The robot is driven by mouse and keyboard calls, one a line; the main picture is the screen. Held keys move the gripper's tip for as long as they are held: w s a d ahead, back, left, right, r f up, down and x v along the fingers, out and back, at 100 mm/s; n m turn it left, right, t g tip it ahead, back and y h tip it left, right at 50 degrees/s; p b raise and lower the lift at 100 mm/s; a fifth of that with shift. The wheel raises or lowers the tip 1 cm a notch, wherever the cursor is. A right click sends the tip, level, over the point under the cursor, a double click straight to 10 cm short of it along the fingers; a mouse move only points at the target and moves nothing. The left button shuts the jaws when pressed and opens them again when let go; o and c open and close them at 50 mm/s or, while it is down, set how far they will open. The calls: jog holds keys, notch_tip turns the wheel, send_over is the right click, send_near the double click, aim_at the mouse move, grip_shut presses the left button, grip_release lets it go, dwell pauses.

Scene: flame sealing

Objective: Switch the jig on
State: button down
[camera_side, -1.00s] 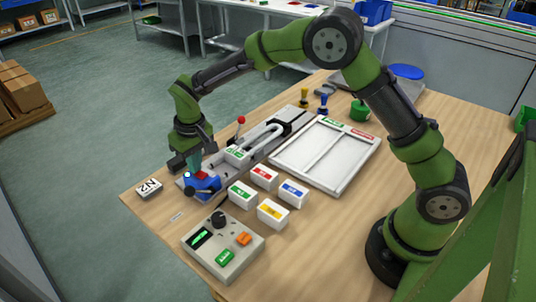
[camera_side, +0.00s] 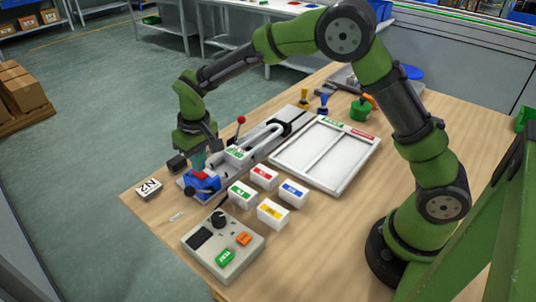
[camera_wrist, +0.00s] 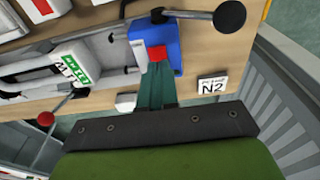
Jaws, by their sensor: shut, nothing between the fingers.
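The jig is a long grey fixture (camera_side: 262,147) on the wooden table, with a blue housing (camera_side: 190,187) at its near left end. A red square button (camera_wrist: 157,53) sits on that housing. My gripper (camera_wrist: 155,78) is shut and empty, with its fingertips at the red button's edge; whether they touch it I cannot tell. In the side view my gripper (camera_side: 200,168) points down over the housing and partly hides it. A control box (camera_side: 223,245) stands in front, with a black knob, a dark display (camera_side: 199,239), a green button and an orange button.
A red-ball lever (camera_side: 241,120) rises from the jig. Several white boxes with coloured labels (camera_side: 265,180) stand beside it. An N2 block (camera_side: 149,189) lies left, near the table edge. A black-knobbed lever (camera_wrist: 228,14) juts beside the housing. A white tray (camera_side: 322,156) lies behind.

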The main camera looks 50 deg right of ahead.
aim_at(202, 174)
notch_tip(202, 174, up, 13)
jog(key=s, duration=0.1)
jog(key=shift+s, duration=0.3)
jog(key=shift+f, duration=0.1)
jog(key=shift+w, duration=0.75)
jog(key=shift+f, duration=0.1)
jog(key=f, duration=0.4)
jog(key=w+f, duration=0.1)
jog(key=f, duration=0.8)
jog(key=shift+w+f, duration=0.35)
jog(key=shift+f, duration=0.05)
